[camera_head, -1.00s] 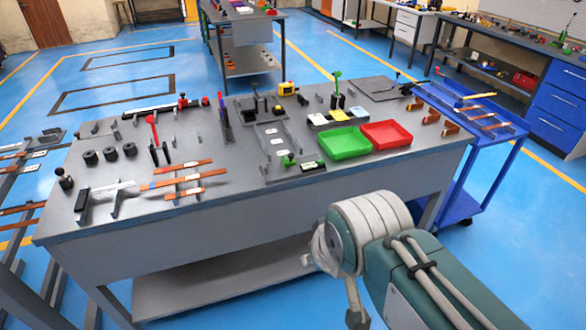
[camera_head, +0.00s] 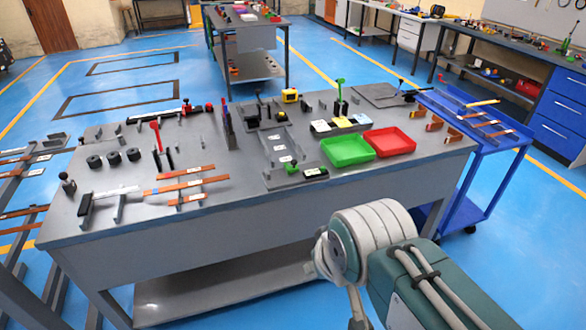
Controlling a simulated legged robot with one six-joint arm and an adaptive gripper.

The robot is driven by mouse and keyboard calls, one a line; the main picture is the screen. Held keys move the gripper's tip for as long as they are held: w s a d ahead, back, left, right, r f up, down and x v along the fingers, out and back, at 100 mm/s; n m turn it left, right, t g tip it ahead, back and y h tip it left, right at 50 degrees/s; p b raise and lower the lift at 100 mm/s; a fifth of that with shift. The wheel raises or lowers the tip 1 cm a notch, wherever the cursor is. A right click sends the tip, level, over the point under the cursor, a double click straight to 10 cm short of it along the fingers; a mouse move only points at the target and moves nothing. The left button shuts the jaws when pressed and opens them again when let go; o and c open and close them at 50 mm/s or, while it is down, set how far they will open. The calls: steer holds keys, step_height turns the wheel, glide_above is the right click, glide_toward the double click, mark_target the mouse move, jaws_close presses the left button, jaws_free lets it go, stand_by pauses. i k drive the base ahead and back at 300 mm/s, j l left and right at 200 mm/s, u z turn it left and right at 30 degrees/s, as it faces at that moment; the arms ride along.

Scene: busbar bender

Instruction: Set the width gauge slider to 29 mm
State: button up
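I cannot tell for certain which part is the width gauge slider. At the front left of the grey workbench (camera_head: 240,212), a pale flat bar (camera_head: 112,193) with a dark upright block at its left end lies beside copper strips (camera_head: 178,184). At the back left, a long dark rail (camera_head: 160,113) carries red and black pieces near its right end. Any scale or millimetre reading is too small to read. My arm reaches in at the lower right, in front of the bench. My gripper is not in view.
A green tray (camera_head: 347,151) and a red tray (camera_head: 390,141) sit on the bench's right half. Black cylinders (camera_head: 114,158) and a red-handled tool (camera_head: 156,136) stand on the left. A blue cart (camera_head: 484,172) stands at the right. Blue floor lies clear in front.

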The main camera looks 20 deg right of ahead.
mark_target(288, 170)
steer(key=i+l, duration=0.3)
steer(key=i, duration=0.2)
steer(key=i+l, duration=0.35)
steer(key=i, duration=0.2)
